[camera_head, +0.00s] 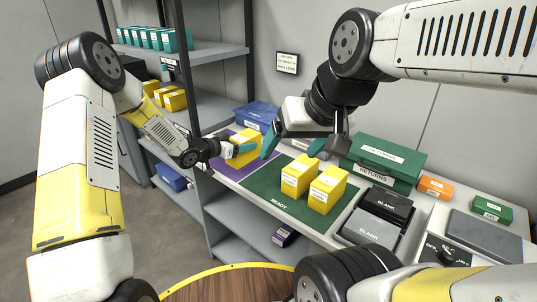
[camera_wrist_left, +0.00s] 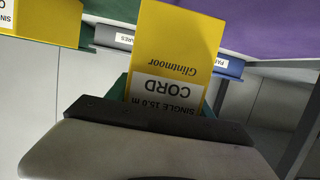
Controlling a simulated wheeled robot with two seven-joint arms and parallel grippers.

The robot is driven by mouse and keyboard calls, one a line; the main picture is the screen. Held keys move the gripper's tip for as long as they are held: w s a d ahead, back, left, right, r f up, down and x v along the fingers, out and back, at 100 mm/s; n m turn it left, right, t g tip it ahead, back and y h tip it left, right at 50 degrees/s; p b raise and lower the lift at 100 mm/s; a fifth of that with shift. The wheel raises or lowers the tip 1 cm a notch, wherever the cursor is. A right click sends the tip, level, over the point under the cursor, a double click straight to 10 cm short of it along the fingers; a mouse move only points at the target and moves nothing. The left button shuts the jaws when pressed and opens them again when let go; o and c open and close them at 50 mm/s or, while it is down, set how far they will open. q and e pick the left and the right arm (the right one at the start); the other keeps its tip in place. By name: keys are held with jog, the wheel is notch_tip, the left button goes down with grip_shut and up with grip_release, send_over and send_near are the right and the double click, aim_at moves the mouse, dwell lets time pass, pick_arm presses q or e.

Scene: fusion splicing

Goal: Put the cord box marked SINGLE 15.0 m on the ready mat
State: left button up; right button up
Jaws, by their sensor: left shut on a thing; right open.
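My left gripper (camera_head: 238,150) is shut on a yellow cord box (camera_head: 246,142) at the purple mat, close to the green mat's far left edge. In the left wrist view this cord box (camera_wrist_left: 178,55) reads SINGLE 15.0 m, CORD, Glintmoor, upside down. I cannot tell whether it touches the surface below. The green ready mat (camera_head: 265,188), lettered READY, lies on the counter. Two other yellow boxes (camera_head: 298,175) (camera_head: 327,190) stand side by side on it. My right gripper (camera_head: 293,146) is open and empty above the mat's far side.
The purple mat (camera_head: 228,172) lies left of the green one. A blue bin (camera_head: 256,114) stands behind. A shelf rack (camera_head: 215,105) holds more yellow boxes (camera_head: 174,99). The green mat's left part is bare.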

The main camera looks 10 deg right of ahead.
pick_arm(q)
jog(key=shift+s+d+f, duration=0.75)
jog(key=shift+s+d, duration=0.1)
jog(key=shift+d, duration=1)
jog(key=shift+s+d+f, duration=0.8)
jog(key=shift+s+d, duration=0.05)
jog(key=shift+d, duration=1)
jog(key=shift+s+d+f, duration=0.75)
jog(key=shift+s+d, duration=0.1)
jog(key=shift+d, duration=1)
jog(key=shift+f, duration=0.15)
jog(key=o, duration=1.5)
